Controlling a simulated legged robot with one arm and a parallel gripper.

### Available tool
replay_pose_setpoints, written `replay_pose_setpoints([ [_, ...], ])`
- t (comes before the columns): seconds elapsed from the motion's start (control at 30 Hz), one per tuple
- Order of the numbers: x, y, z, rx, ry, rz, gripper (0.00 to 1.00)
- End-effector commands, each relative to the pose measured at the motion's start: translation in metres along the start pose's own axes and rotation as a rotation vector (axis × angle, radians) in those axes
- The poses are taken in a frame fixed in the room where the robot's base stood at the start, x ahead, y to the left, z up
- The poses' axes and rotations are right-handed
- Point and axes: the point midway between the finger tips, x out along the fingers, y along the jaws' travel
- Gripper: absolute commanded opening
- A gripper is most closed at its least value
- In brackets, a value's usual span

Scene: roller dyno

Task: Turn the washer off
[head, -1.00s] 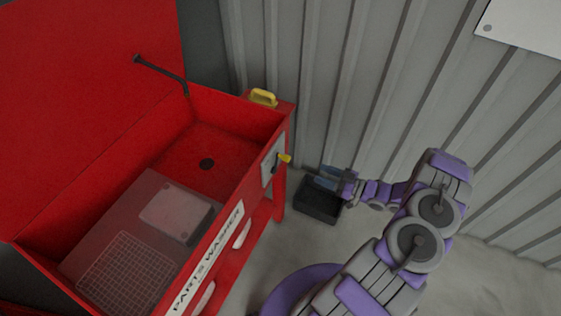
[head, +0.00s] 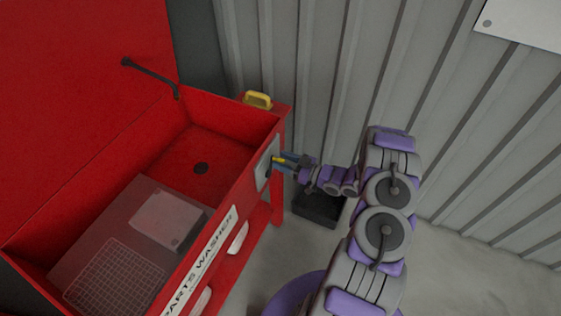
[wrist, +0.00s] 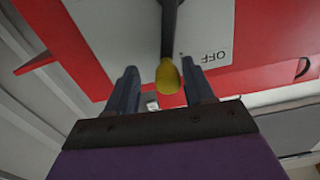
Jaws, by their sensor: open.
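The red parts washer (head: 228,277) stands at the left with its lid raised. A grey switch plate (head: 263,170) is on its right side face; in the wrist view the plate (wrist: 215,25) bears the letters OFF. A dark lever with a yellow tip (wrist: 168,77) crosses the plate; the yellow tip also shows in the head view (head: 279,159). My gripper (head: 277,162) is at the plate. In the wrist view my gripper (wrist: 163,85) is open, with one finger on each side of the yellow tip. I cannot tell whether either finger touches it.
A yellow handle (head: 257,100) sits on the washer's back right corner. A black bin (head: 318,207) stands on the floor below my gripper. The corrugated wall (head: 300,60) is behind. Bare floor lies at the lower right.

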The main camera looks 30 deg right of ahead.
Motion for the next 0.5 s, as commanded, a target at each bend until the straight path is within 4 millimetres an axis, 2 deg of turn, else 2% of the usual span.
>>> replay_pose_setpoints([
  [0.2,0.015,-0.006,-0.001,-0.003,-0.005,-0.001,0.53],
  [0.47,0.013,-0.003,-0.001,-0.002,-0.002,0.0,0.53],
  [0.5,0.013,-0.002,-0.001,-0.001,-0.001,0.0,0.49],
])
